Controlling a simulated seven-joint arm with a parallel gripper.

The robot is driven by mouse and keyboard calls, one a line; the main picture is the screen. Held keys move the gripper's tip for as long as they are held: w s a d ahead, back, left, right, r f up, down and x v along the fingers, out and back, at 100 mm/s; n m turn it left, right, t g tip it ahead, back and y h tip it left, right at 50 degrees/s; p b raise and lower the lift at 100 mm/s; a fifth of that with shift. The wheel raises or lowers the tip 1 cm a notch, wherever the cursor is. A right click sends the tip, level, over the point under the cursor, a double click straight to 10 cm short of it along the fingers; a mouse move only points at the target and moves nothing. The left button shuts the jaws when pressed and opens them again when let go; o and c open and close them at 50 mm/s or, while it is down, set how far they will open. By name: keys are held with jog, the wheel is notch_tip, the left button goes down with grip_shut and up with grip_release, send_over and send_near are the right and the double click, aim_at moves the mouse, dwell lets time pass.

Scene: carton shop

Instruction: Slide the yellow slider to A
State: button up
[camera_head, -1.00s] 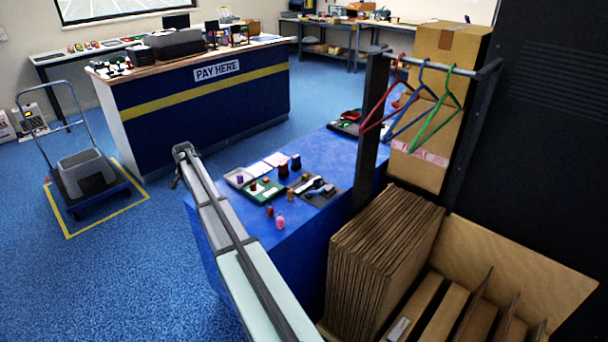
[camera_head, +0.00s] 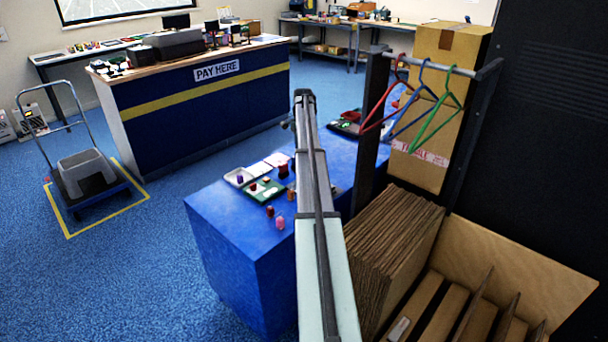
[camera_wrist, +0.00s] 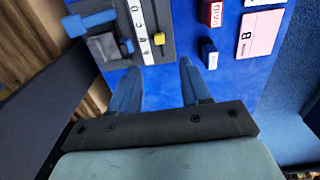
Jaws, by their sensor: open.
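The yellow slider (camera_wrist: 159,40) shows in the wrist view as a small yellow knob on a dark grey panel (camera_wrist: 165,16). It stands beside a white lettered strip (camera_wrist: 143,30), nearer the strip's lower end. A appears to be the lowest letter there; the exact slider mark is too small to tell. My gripper (camera_wrist: 157,68) is open and empty, its two blue-tinted fingers apart, below the panel in the picture. In the head view my arm covers most of the panel, and the yellow slider cannot be made out.
A blue lever (camera_wrist: 92,22) on a grey block stands left of the strip. A red block (camera_wrist: 212,13), a dark blue block (camera_wrist: 209,54) and a pink B card (camera_wrist: 260,34) lie to the right. Cartons (camera_head: 385,250) and hangers (camera_head: 437,105) flank the blue table (camera_head: 235,235).

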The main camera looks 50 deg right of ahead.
notch_tip(320, 180, down, 14)
jog(key=shift+s+d+r, duration=0.1)
jog(key=shift+d+r, duration=0.05)
jog(key=shift+r, duration=0.05)
dwell(0.4)
grip_shut()
dwell(0.5)
